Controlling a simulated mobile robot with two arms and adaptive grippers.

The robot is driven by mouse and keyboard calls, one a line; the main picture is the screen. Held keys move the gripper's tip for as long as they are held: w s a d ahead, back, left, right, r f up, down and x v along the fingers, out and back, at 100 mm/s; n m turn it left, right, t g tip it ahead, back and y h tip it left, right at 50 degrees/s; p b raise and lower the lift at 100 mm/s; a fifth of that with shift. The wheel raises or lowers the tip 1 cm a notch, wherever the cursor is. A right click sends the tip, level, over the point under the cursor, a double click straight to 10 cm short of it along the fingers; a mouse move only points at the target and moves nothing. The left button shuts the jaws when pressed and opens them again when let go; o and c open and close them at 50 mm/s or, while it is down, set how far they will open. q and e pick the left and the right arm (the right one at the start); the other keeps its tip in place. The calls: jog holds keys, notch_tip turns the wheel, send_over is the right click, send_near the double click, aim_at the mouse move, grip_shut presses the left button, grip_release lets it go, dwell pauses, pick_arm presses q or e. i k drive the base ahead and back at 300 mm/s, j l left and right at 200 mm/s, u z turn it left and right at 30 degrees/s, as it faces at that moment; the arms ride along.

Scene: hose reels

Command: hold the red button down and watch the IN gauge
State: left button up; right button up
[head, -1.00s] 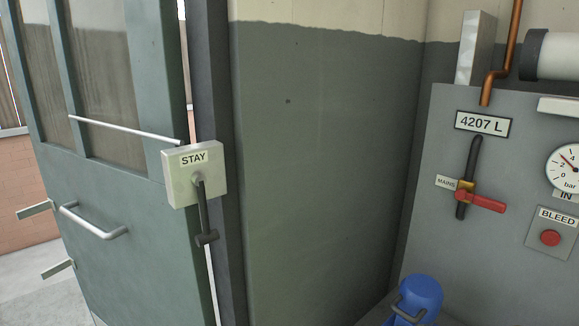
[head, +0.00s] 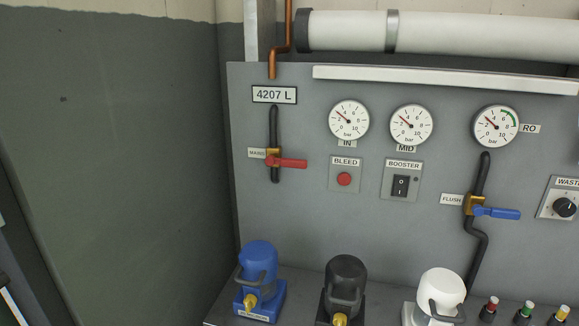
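The red button (head: 344,179) sits on a small grey plate labelled BLEED, on the grey panel (head: 300,225) in the head view. Nothing touches it. The IN gauge (head: 348,120) is a round white dial right above it, marked in bar. Its red needle points to the upper left, near 2 to 3. Neither of my grippers shows in the head view.
The MAINS valve's red lever (head: 290,162) lies left of the button. The BOOSTER switch (head: 401,186) and MID gauge (head: 410,125) are to the right. Blue (head: 259,275), black (head: 345,285) and white (head: 440,292) units stand on the ledge below.

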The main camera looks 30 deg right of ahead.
aim_at(344, 179)
jog(key=z, duration=1.35)
